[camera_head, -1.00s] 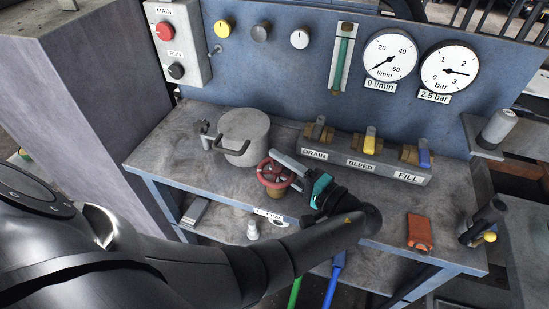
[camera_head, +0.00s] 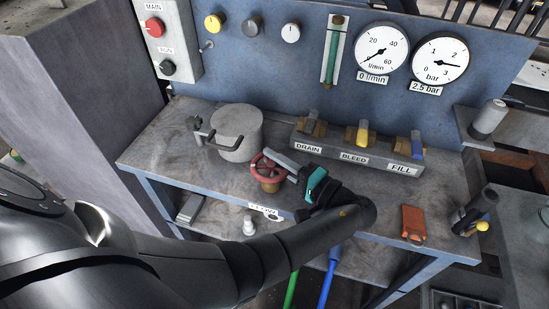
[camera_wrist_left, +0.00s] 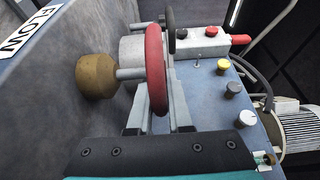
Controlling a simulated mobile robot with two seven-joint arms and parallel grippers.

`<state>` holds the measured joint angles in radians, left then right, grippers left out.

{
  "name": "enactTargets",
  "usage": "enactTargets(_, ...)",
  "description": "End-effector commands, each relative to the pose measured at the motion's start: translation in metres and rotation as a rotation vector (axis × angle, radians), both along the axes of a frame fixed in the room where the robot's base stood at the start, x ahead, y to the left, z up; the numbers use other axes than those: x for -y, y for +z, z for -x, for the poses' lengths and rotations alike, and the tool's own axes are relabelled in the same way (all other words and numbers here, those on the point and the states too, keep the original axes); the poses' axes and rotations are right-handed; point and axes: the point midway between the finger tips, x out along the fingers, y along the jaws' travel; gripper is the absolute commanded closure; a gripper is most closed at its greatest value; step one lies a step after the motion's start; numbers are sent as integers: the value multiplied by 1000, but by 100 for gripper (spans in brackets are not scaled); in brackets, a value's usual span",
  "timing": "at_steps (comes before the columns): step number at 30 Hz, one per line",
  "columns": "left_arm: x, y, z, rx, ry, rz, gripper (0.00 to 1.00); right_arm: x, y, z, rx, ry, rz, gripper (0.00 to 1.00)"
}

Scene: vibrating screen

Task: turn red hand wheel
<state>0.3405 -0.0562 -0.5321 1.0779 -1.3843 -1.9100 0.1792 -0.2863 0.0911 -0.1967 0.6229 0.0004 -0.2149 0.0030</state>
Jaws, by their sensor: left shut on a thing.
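The red hand wheel (camera_head: 258,168) sits on a brass valve body (camera_head: 269,185) near the front edge of the bench, left of my left gripper (camera_head: 283,166). The left gripper is shut on the wheel's rim, reaching it from the right. In the left wrist view the red wheel (camera_wrist_left: 156,58) stands edge-on between the two grey fingers (camera_wrist_left: 160,108), with its stem running to the brass body (camera_wrist_left: 93,76). The FLOW label (camera_wrist_left: 28,35) shows beside it. Part of the wheel is hidden by the fingers in the head view. My right gripper is not in view.
A grey cylindrical pot (camera_head: 238,133) stands behind and left of the wheel. The DRAIN, BLEED and FILL valve block (camera_head: 378,158) is at the back right. An orange object (camera_head: 413,222) lies at the right. Gauges (camera_head: 382,49) read 0 l/min and about 2.5 bar.

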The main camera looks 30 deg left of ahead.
Motion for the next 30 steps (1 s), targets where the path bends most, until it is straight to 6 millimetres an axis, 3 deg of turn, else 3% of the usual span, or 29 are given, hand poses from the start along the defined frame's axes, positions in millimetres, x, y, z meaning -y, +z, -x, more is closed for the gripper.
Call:
enactTargets(8, 0, 4, 1, -2, -84, -3, 100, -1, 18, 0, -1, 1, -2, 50)
enactTargets(18, 4, 4, 0, -1, -344, -6, 100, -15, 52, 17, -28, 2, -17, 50)
enactTargets(30, 7, 1, -1, 1, -411, -3, 100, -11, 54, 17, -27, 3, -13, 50)
